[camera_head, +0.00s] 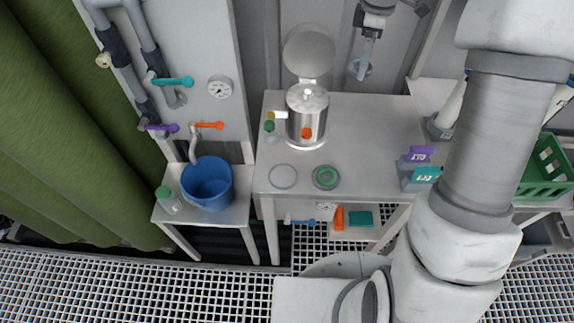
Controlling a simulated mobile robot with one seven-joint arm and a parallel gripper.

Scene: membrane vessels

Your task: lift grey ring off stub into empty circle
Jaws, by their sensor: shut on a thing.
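My gripper (373,14) is small at the top edge, right of centre, pointing down. It is shut at the top of an upright grey stub (366,48) that stands on a round flange. The grey ring is too small, and too covered by the jaws, to make out clearly. I cannot tell whether it still touches the stub. On the table (360,120), the empty circle (283,176) is a pale round outline near the front left edge. A green ring (326,177) lies in a second circle to its right.
A steel vessel (307,115) with its lid raised stands behind the circles. Purple and teal blocks (419,170) stand at the table's right. A blue bucket (207,183) stands on a lower table at left. My arm hides much of the right side. The table's middle is clear.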

